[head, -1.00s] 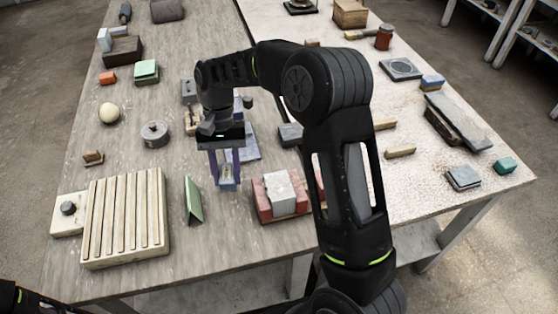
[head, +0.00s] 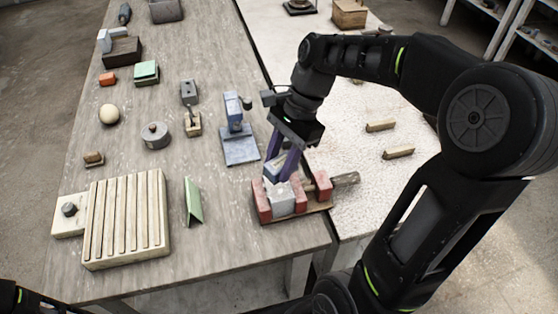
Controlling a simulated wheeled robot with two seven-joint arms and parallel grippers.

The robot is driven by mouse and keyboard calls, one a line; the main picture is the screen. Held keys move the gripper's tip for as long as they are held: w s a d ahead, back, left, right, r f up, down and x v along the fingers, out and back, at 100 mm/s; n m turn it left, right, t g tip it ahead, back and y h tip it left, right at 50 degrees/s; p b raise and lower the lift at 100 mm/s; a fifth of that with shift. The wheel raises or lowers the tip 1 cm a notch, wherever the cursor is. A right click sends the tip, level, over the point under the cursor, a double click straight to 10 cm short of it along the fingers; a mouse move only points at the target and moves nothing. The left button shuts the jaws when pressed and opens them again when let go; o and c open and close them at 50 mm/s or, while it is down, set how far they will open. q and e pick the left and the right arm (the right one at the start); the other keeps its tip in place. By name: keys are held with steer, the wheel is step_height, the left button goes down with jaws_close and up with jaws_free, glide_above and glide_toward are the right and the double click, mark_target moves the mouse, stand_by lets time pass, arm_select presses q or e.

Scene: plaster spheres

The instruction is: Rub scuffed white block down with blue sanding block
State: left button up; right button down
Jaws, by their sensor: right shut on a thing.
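The scuffed white block (head: 283,201) sits between red blocks (head: 262,203) on a thin wooden board (head: 300,213) near the front edge of the table. My right gripper (head: 279,170) is above and just behind it, pointing down. Its purple fingers are shut on the blue sanding block (head: 272,172), which is partly hidden by the fingers. The sanding block is very close to the white block's top; I cannot tell whether they touch. Only a dark piece of my left arm shows at the lower left corner; its gripper is out of view.
A blue stand (head: 240,152) is left of my right gripper. A green wedge (head: 193,202) and slatted wooden rack (head: 126,218) lie further left. Two wooden sticks (head: 381,126) lie on the pale table to the right. Bare tabletop lies in front of the blue stand.

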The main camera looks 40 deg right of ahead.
steer(key=b, duration=0.5)
glide_above(278, 193)
steer(key=f, duration=0.5)
steer(key=shift+w+d, duration=0.1)
steer(key=shift+d, duration=0.1)
steer(key=shift+f, duration=0.65)
steer(key=shift+f+b, duration=0.55)
steer(key=shift+f, duration=0.1)
steer(key=shift+d+r, duration=0.1)
steer(key=shift+d+p, duration=0.2)
steer(key=shift+p, duration=0.15)
steer(key=shift+d, duration=0.25)
